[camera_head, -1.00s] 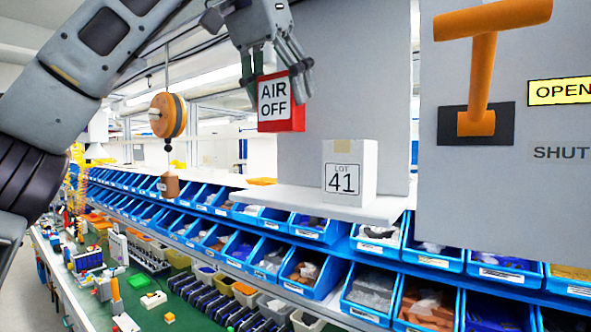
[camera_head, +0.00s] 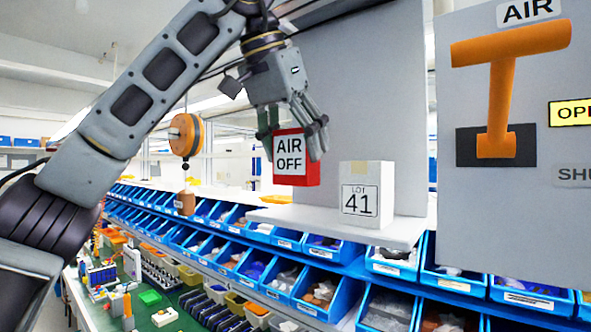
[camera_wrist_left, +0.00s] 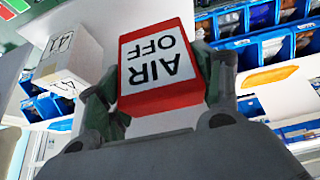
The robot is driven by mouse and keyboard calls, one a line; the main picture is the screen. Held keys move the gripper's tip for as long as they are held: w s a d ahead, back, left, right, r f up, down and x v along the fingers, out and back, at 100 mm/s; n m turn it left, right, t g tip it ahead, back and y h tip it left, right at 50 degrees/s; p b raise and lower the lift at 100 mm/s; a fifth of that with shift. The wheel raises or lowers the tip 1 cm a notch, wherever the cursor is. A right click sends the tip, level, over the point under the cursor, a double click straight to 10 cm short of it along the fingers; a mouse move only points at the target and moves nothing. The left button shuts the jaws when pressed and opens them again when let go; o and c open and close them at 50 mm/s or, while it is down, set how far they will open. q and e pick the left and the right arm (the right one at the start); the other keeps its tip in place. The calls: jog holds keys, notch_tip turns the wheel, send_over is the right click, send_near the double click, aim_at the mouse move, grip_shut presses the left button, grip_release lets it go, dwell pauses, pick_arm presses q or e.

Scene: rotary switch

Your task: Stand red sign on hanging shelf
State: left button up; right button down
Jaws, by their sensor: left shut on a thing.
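The red sign (camera_head: 297,158) is a red block with a white face reading "AIR OFF". My left gripper (camera_head: 296,145) is shut on it from above, one finger at each side. My right gripper is not in view.
A white "LOT 41" box (camera_head: 366,194) stands on the shelf to the right of the sign. A grey panel with an orange T-handle (camera_head: 500,90) is farther right. An orange pulley (camera_head: 186,135) hangs at left. Blue bins (camera_head: 325,293) line up below the shelf.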

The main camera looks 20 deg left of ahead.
aim_at(295, 168)
pick_arm(q)
jog(key=shift+f, duration=0.1)
jog(key=shift+f, duration=2)
jog(key=shift+f, duration=0.1)
jog(key=o, duration=1)
jog(key=shift+r, duration=0.2)
jog(key=shift+v, duration=5.95)
